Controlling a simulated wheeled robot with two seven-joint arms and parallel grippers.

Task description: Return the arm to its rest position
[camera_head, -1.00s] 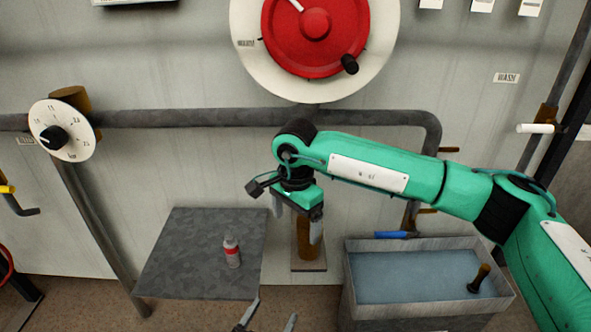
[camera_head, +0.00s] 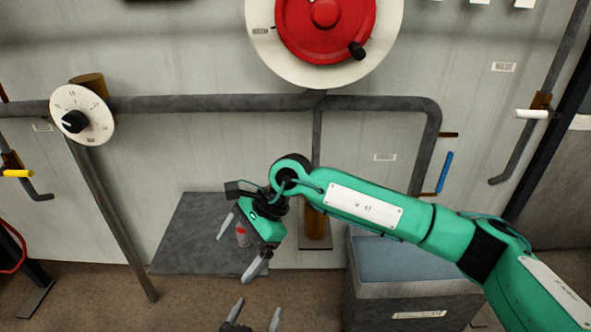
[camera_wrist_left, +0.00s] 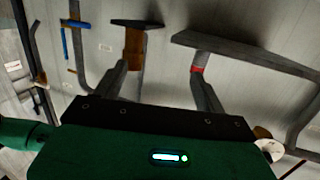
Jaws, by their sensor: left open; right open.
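My right gripper (camera_head: 238,253), on the green arm from the right, is open, with its fingers pointing down-left over the grey slab (camera_head: 185,250). A small grey bottle with a red band (camera_head: 242,238) shows between those fingers, partly hidden; I cannot tell whether they touch it. My left gripper (camera_head: 257,308) is open and empty at the bottom edge, below the slab. In the left wrist view its two spread fingers (camera_wrist_left: 158,85) point away, and a red band (camera_wrist_left: 198,68) shows beside the right finger.
A large red wheel (camera_head: 325,50) is on the wall above. A white dial (camera_head: 95,122) and grey pipes (camera_head: 230,103) are on the left and middle. A basin (camera_head: 405,295) stands right of the slab. A blue lever (camera_head: 445,172) is upright by the wall.

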